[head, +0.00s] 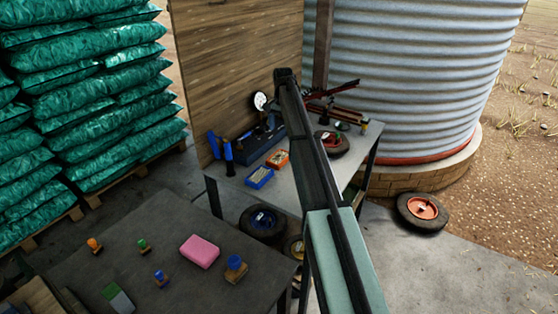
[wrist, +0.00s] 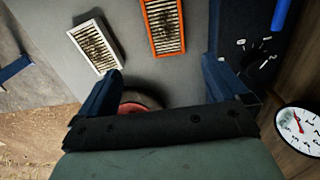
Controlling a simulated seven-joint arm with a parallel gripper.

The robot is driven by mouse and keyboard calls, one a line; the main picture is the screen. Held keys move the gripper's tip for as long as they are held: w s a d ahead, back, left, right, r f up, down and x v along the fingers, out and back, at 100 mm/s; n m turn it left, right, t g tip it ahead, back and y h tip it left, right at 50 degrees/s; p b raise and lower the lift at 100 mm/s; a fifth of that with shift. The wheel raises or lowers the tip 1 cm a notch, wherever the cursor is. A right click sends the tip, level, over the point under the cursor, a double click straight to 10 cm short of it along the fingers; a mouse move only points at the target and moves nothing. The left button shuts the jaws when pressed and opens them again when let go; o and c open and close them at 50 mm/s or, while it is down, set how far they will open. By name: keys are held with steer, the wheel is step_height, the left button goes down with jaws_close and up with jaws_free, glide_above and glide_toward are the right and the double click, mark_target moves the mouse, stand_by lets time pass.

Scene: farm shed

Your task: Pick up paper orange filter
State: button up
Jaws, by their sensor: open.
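The orange filter (wrist: 164,27) lies on the grey bench at the top middle of the wrist view, an orange frame around tan pleats with dark dirt. It also shows in the head view (head: 277,158), left of my arm. My gripper (wrist: 162,82) is open, with one blue finger on each side of the wrist view. My fingers are not clear in the head view.
A blue box-like item (head: 260,177) lies beside the orange filter. A tyre (head: 332,144) lies on the bench. A front table (head: 130,215) holds several small items.

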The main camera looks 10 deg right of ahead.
glide_above(279, 156)
steer(key=f, duration=0.8)
steer(key=shift+s+d+f, duration=0.1)
steer(key=shift+d+f, duration=0.1)
steer(key=shift+d, duration=0.2)
steer(key=shift+a+f, duration=0.15)
steer(key=shift+f, duration=1.2)
steer(key=shift+a+f, duration=0.15)
steer(key=shift+f, duration=1.15)
steer(key=shift+c, duration=0.4)
steer(key=c, duration=1.1)
steer(key=shift+r, duration=0.1)
